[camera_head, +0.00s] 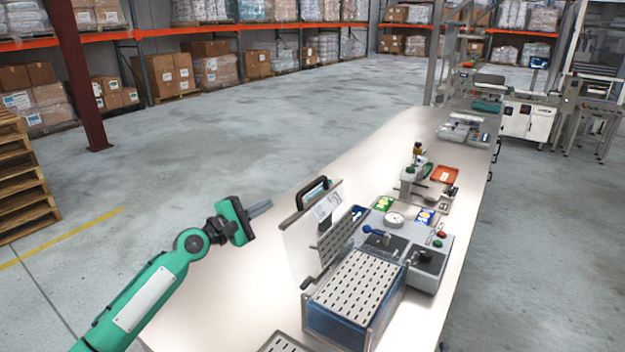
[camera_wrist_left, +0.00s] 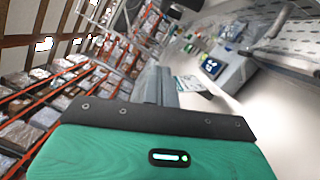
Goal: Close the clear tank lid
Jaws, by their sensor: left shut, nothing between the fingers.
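The tank (camera_head: 335,325) is a clear, bluish box with a slotted grey top, near the front of the long table. Its clear lid (camera_head: 297,250) stands open and upright on the tank's left side, with a black handle (camera_head: 312,192) at its upper edge and a white printed label (camera_head: 327,206). My left gripper (camera_head: 260,208) is left of the lid, near handle height, apart from it, shut and empty. In the left wrist view its closed fingers (camera_wrist_left: 160,86) point away from the camera. My right gripper is in neither view.
A slotted panel (camera_head: 337,240) stands upright behind the tank. A grey control unit (camera_head: 432,267) with knobs and buttons adjoins it at right. A slotted tray (camera_head: 282,343) lies in front. The table (camera_head: 225,285) is bare left of the lid.

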